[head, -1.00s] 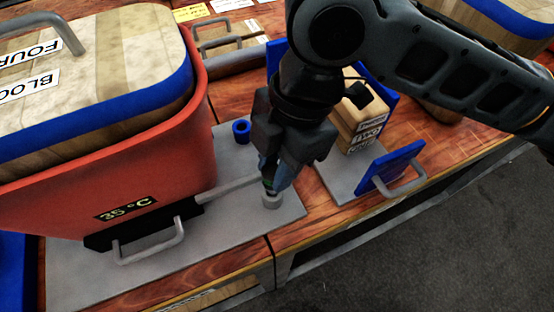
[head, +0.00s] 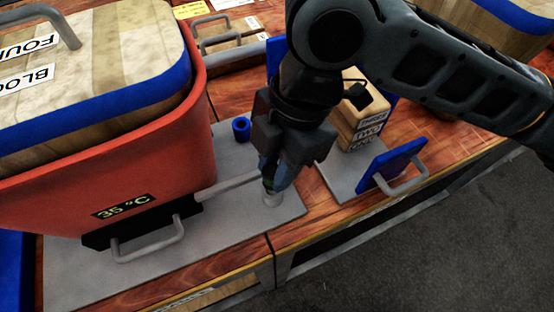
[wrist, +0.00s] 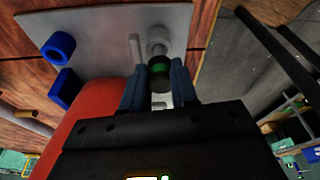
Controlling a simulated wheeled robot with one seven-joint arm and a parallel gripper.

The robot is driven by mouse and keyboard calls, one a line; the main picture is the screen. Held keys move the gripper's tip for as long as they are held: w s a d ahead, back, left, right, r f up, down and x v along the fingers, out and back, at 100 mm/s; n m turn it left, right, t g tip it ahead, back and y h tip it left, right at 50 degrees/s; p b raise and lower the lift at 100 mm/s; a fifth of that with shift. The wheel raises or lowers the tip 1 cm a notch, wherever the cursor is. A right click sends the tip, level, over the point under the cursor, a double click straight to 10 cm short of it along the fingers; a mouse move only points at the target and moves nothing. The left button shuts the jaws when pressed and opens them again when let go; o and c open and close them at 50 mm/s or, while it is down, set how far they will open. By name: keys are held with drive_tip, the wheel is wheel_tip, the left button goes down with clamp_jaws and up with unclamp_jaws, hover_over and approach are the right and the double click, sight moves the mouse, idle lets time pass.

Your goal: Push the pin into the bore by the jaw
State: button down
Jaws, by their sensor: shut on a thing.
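My gripper (head: 268,183) points down over the near right corner of the grey base plate (head: 228,220). In the wrist view its two blue fingers (wrist: 160,82) are shut on a dark pin with a green band (wrist: 159,71). The pin's lower end is at a small round grey collar (head: 272,200), also in the wrist view (wrist: 157,47). The fingers and pin hide the bore, so I cannot tell how deep the pin is. A grey bar (head: 228,186) runs from the red press body (head: 110,185) towards the collar.
A blue ring (head: 241,129) stands on the plate behind my gripper. To the right, a smaller press has a blue plate with a handle (head: 392,166) and stacked wooden blocks (head: 352,125). The table's front edge is close to the collar.

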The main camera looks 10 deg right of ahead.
drive_tip(key=shift+f+b, duration=0.4)
drive_tip(key=shift+f, duration=0.2)
drive_tip(key=c, duration=0.8)
unclamp_jaws()
drive_tip(key=shift+v, duration=3.9)
drive_tip(key=shift+s, duration=0.2)
